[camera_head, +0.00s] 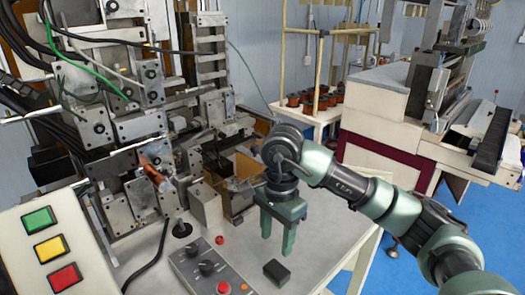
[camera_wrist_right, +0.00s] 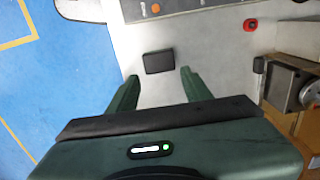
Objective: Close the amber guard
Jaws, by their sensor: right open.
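An amber-brown panel (camera_head: 247,166), which looks like the guard, stands at the machine's right side, just left of my right gripper. Its lower part is partly hidden by machine parts and my gripper, so I cannot tell how far open it is. An amber-brown surface also shows at the right edge of the right wrist view (camera_wrist_right: 280,120). My right gripper (camera_head: 277,243) points down above the grey table, fingers apart and empty. In the wrist view, its fingertips (camera_wrist_right: 159,76) are on either side of a small black block's position, with the block beyond them. My left gripper is not in view.
The small black block (camera_head: 277,272) lies on the table (camera_head: 325,240) near a control box with knobs and a red button (camera_head: 205,268). A panel with green, yellow and red buttons (camera_head: 48,245) is at left. Blue floor is free at right.

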